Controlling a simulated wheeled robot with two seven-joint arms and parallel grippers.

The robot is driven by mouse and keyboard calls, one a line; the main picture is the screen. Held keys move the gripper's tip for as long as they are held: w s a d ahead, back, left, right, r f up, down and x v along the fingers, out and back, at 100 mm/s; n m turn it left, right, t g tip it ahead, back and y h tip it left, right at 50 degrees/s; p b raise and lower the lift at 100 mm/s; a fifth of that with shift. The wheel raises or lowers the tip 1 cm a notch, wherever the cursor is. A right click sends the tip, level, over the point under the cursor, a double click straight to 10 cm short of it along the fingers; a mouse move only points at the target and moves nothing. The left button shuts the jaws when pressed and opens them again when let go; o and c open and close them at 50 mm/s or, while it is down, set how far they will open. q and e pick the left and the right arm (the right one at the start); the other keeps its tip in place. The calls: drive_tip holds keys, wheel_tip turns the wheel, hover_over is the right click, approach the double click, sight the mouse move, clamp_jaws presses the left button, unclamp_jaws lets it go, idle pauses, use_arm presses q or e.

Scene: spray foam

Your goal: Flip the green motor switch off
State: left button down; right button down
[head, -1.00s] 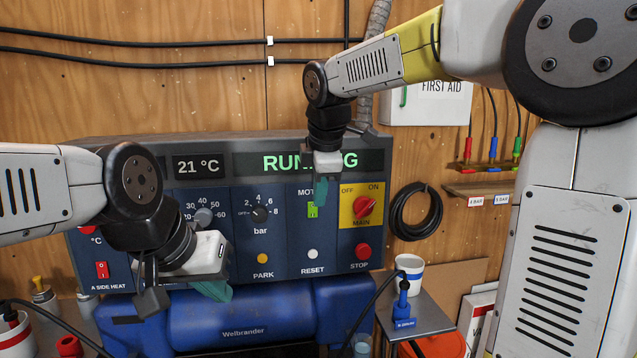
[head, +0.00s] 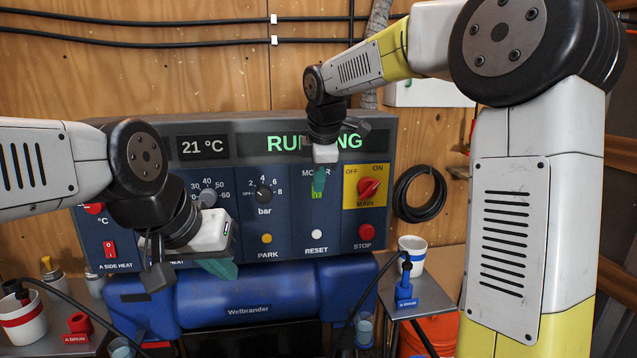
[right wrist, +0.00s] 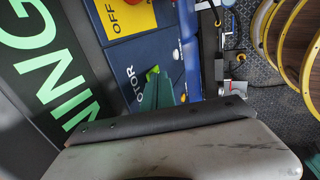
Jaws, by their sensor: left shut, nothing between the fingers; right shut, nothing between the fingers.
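The green motor switch (head: 317,192) is on the blue control panel under the partly hidden MOTOR label. The display (head: 290,142) above reads RUNNING, partly covered by my right arm. My right gripper (head: 319,180) is shut and empty, its green fingertips at the top of the switch in the head view; I cannot tell whether they touch it. In the right wrist view the switch (right wrist: 152,73) shows as a bright green bit beside the fingers (right wrist: 158,92). My left gripper (head: 220,268) is shut and empty, low in front of the panel's left part.
The red MAIN knob (head: 369,188) on its yellow plate and the red STOP button (head: 365,232) are right of the switch. The white RESET button (head: 316,234) is below it. A blue Welbrander tank (head: 250,300) lies under the panel. A cup (head: 412,252) stands at right.

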drive_tip(key=shift+w, duration=0.2)
drive_tip(key=shift+r, duration=0.15)
drive_tip(key=shift+r, duration=0.7)
